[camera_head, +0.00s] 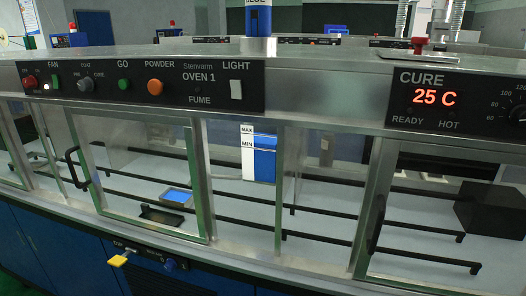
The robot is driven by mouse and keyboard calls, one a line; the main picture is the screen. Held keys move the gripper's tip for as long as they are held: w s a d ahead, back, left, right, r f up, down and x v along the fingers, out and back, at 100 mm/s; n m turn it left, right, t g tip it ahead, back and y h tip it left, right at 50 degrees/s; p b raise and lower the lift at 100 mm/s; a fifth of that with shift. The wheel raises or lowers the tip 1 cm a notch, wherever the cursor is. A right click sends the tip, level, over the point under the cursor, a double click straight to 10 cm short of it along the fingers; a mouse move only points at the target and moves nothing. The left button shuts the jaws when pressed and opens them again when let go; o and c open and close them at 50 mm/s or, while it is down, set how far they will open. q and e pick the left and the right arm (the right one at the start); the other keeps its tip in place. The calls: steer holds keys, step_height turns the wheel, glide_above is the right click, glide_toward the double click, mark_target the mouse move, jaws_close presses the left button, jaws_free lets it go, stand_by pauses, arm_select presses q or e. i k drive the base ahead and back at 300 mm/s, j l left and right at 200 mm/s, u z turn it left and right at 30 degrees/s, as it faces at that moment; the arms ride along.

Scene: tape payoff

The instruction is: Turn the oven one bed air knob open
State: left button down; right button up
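A low dark panel on the front of the oven, under the window frame, carries a yellow handle (118,260) and a small blue knob (170,265) to its right. The labels above them are too small to read, so I cannot tell which one is the bed air knob or how it is set. The panel above the window (210,91) reads "OVEN 1" and has several buttons and switches. Neither of my grippers is in view.
Sliding glass doors with black handles (76,168) front the oven. Inside are black rails, a tray with blue content (175,196) and a blue level gauge (258,158). A red valve (420,43) stands on top.

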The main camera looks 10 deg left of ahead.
mark_target(171, 264)
steer(key=u, duration=1.3)
